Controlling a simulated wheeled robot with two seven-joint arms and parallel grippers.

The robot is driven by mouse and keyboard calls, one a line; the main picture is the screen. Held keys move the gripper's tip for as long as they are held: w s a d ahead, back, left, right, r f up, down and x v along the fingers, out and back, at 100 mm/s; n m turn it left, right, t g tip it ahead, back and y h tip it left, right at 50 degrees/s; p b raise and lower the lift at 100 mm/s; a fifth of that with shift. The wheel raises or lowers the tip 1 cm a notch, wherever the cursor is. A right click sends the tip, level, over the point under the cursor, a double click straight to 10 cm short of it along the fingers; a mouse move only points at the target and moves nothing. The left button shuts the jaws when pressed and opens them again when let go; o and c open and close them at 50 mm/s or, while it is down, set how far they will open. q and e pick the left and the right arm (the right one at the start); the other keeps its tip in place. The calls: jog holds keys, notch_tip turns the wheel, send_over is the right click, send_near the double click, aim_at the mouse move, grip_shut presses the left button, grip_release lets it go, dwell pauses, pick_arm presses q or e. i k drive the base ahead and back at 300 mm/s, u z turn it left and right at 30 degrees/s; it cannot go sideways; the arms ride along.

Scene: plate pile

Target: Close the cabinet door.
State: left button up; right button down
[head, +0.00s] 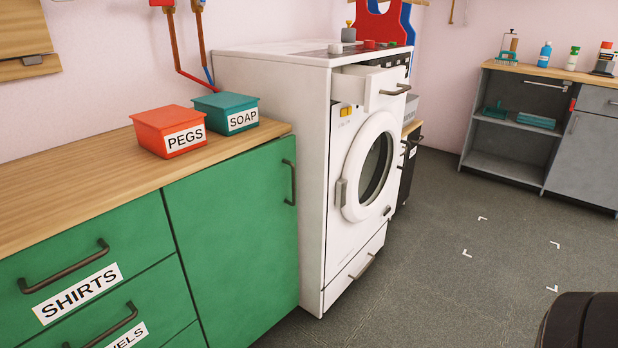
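The green cabinet (60,262) runs along the left under a wooden worktop. Its green door (235,225) has a dark vertical handle (289,183) near its right edge and looks flush with the front. The grey cabinet (592,150) stands at the far right. Its left part is an open compartment with shelves; its right door, with a vertical handle, looks shut. I cannot tell which cabinet is meant. Neither of my grippers is in view; a dark rounded part, perhaps mine, shows at the bottom right corner.
A white washing machine (270,120) stands beside the green cabinet, its top drawer (380,87) pulled out and its round door apparently shut. A red PEGS box (165,120) and a teal SOAP box (215,102) sit on the worktop. The grey floor (420,275) is clear, with white corner marks.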

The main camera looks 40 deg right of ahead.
aim_at(233, 220)
jog(key=u, duration=0.05)
jog(key=k, duration=0.85)
jog(key=z, duration=1.15)
jog(key=i, duration=1.9)
jog(key=u, duration=1)
